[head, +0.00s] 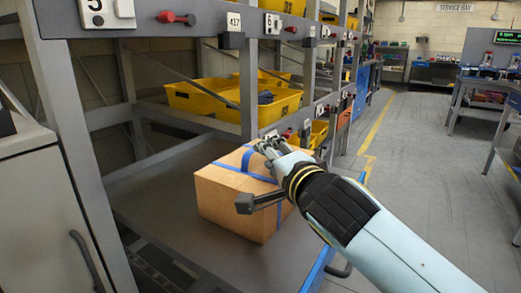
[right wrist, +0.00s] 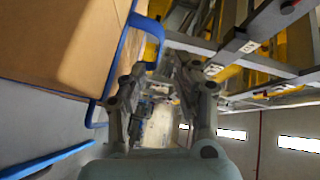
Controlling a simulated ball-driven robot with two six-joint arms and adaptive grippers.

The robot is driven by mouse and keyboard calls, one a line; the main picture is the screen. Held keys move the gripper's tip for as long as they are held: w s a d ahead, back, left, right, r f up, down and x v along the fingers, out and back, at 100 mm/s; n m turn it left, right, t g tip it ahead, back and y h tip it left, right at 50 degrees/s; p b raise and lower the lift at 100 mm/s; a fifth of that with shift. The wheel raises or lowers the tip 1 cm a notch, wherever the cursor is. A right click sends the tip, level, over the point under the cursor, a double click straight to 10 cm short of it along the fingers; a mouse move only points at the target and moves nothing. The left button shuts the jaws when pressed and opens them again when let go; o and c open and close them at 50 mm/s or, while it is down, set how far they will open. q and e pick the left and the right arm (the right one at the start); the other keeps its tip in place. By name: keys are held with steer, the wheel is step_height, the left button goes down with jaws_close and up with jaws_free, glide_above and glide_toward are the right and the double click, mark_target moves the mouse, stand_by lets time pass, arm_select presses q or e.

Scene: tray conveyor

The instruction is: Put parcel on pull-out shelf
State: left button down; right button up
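The parcel (head: 225,200) is a brown cardboard box with blue tape and a raised blue strap handle (head: 247,158) on top. It rests upright on a grey shelf board (head: 165,195) with a blue front edge, which looks like the pull-out shelf. My right gripper (head: 268,148) is at the top right of the parcel, close to the handle. In the right wrist view its fingers (right wrist: 157,95) are apart, with nothing seen between them. The parcel (right wrist: 60,45) and blue strap (right wrist: 150,25) lie beside the left-hand finger; contact is unclear. My left gripper is out of view.
A grey rack post (head: 75,160) stands left of the parcel, with another behind it. Yellow bins (head: 205,97) sit on the rack behind. A grey cabinet (head: 40,220) is at the left edge. The aisle floor at right (head: 420,150) is clear.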

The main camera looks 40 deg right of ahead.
steer(key=v, duration=0.4)
steer(key=shift+s, duration=0.35)
